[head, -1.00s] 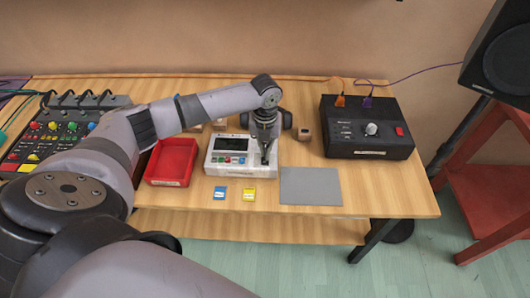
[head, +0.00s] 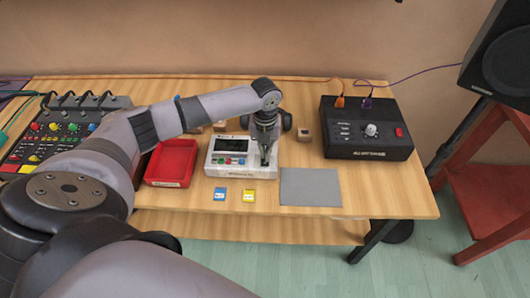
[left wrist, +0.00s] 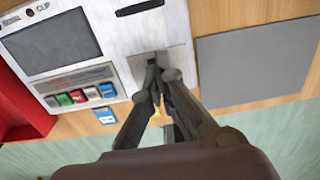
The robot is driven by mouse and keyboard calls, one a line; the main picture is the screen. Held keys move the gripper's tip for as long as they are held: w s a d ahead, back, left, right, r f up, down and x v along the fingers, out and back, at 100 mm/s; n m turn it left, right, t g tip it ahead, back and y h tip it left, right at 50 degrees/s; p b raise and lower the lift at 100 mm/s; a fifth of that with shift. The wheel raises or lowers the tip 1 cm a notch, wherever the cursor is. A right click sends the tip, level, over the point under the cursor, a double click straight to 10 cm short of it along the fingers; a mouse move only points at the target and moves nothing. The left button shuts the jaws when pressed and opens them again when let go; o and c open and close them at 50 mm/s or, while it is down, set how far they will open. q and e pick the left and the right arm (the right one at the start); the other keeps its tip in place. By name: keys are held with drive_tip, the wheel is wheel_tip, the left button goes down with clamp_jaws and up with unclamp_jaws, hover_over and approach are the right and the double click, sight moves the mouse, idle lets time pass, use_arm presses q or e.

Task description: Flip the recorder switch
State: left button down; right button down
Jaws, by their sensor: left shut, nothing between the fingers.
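The recorder (head: 228,158) is a white box with a dark screen and a row of coloured buttons, on the middle of the table. My left gripper (head: 264,163) is shut and empty, pointing down at the recorder's right part. In the left wrist view, the shut fingertips (left wrist: 158,62) are over a grey patch on the recorder's face (left wrist: 112,50), below a dark slot. The fingers cover that patch, so I cannot make out the switch or tell whether they touch it. My right gripper is not in view.
A red tray (head: 172,163) stands left of the recorder. A blue card (head: 220,194) and a yellow card (head: 249,195) lie in front. A grey mat (head: 311,187) lies to the right, with a black box (head: 366,130) behind it. A mixer (head: 55,135) is at far left.

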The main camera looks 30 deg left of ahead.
use_arm(q)
drive_tip(key=shift+r+p, duration=2.85)
drive_tip(key=shift+r, duration=0.35)
drive_tip(key=shift+f, duration=0.1)
